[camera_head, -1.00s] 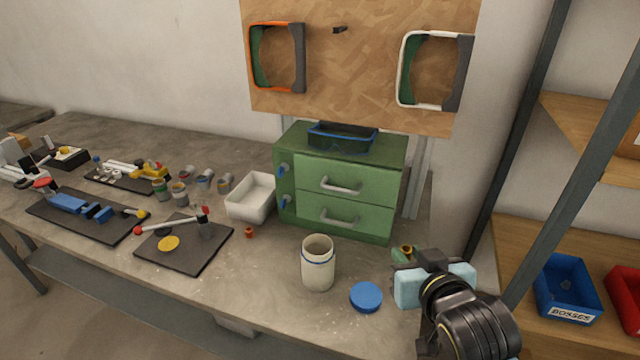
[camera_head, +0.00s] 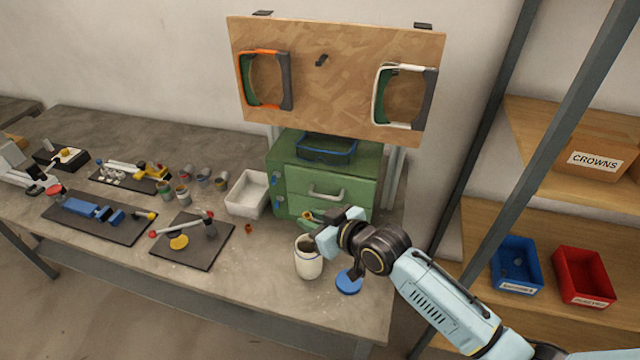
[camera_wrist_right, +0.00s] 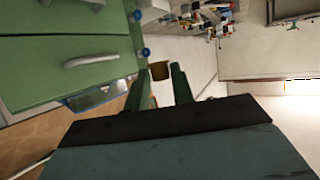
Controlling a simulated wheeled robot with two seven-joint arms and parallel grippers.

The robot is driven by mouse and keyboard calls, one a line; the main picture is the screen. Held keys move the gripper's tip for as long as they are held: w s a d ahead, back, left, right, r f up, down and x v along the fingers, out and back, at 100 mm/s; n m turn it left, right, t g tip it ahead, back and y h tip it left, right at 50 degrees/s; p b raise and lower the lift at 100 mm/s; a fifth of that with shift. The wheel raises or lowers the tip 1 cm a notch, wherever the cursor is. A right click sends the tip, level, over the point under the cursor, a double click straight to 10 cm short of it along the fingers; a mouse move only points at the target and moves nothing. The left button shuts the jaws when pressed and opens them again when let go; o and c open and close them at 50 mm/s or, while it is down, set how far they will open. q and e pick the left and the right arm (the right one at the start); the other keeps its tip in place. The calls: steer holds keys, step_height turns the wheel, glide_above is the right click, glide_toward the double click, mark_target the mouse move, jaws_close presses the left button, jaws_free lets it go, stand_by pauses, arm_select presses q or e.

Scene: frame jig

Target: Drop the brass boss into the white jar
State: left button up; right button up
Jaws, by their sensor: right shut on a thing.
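The brass boss (camera_head: 306,215) is a small gold-brown piece between the fingertips of my right gripper (camera_head: 311,221). In the right wrist view the boss (camera_wrist_right: 160,70) shows between two green fingers (camera_wrist_right: 160,82), which are shut on it. My left gripper is not in view.
A blue lid (camera_head: 349,283) lies right of the jar. A green drawer cabinet (camera_head: 350,197) stands close behind the gripper. A white bin (camera_head: 246,196) and a dark mat (camera_head: 195,257) with tools are to the left. Shelves with blue (camera_head: 515,264) and red bins (camera_head: 582,276) stand right.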

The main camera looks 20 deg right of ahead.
arm_select(q)
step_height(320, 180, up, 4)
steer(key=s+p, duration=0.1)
steer(key=p, duration=0.2)
arm_select(e)
steer(key=f+b, duration=0.1)
steer(key=b, duration=0.1)
steer(key=w+d+f+b, duration=0.1)
steer(key=f+b, duration=0.1)
steer(key=d+f+b, duration=0.1)
steer(key=f+b, duration=0.1)
steer(key=shift+w+b, duration=0.25)
steer(key=shift+b, duration=0.15)
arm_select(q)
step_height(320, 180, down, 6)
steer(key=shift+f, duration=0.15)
arm_select(e)
steer(key=shift+r, duration=0.1)
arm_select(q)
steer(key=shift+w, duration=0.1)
arm_select(e)
steer(key=o, duration=1)
steer(key=shift+o, duration=0.2)
steer(key=shift+s, duration=0.1)
steer(key=v, duration=1.3)
steer(key=shift+d, duration=0.15)
